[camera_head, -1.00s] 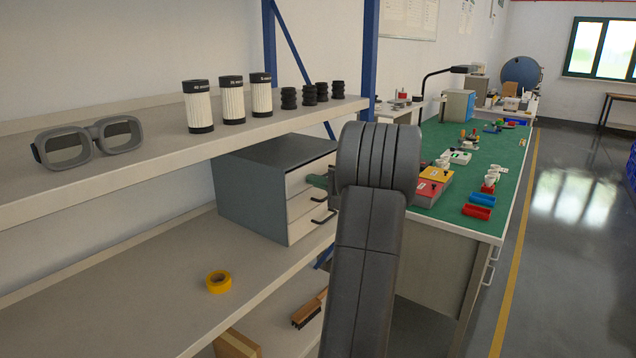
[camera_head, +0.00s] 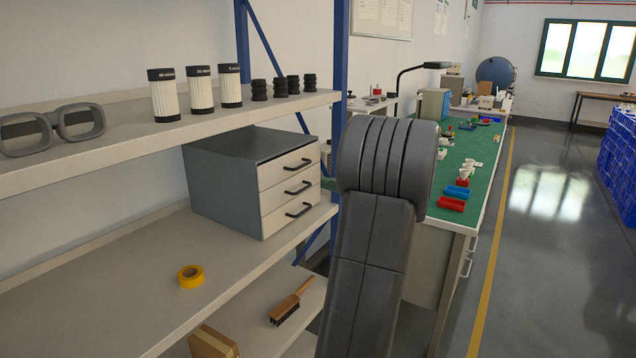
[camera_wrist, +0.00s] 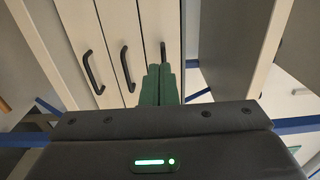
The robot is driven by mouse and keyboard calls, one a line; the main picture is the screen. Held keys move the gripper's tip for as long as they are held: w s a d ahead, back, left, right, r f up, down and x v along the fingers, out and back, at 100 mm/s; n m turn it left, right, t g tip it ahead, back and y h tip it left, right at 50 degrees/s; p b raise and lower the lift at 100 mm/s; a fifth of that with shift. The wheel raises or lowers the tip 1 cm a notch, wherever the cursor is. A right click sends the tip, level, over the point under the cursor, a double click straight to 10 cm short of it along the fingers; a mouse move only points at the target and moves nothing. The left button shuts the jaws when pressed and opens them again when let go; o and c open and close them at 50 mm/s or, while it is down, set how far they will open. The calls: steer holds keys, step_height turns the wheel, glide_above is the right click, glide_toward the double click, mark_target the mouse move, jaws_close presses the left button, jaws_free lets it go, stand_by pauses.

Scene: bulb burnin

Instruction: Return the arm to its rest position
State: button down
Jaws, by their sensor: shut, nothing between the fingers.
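My arm (camera_head: 375,220) stands upright in the middle of the head view, folded in front of the shelf unit and the green bench. My gripper shows in the wrist view as two green fingers (camera_wrist: 158,86) pressed together, with nothing between them. The fingers point toward the drawer cabinet, which fills much of the wrist view. In the head view my gripper is hidden behind the arm link. The grey drawer cabinet (camera_head: 225,190) sits on the middle shelf, left of my arm. Its three white drawers, with dark handles, look shut.
The upper shelf (camera_head: 120,150) holds goggles (camera_head: 55,128), white filter cylinders (camera_head: 198,90) and black bellows (camera_head: 275,88). Yellow tape (camera_head: 190,276) and a brush (camera_head: 291,301) lie lower. The green bench (camera_head: 488,165) is behind my arm. The floor at right is open, with blue crates (camera_head: 618,165) beyond.

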mark_target(280, 171)
steer(key=shift+s+d, duration=0.1)
steer(key=shift+d, duration=0.05)
steer(key=p+x, duration=0.2)
steer(key=x, duration=1.1)
steer(key=shift+w+a+p, duration=0.25)
steer(key=shift+a+p, duration=0.1)
steer(key=shift+p, duration=0.05)
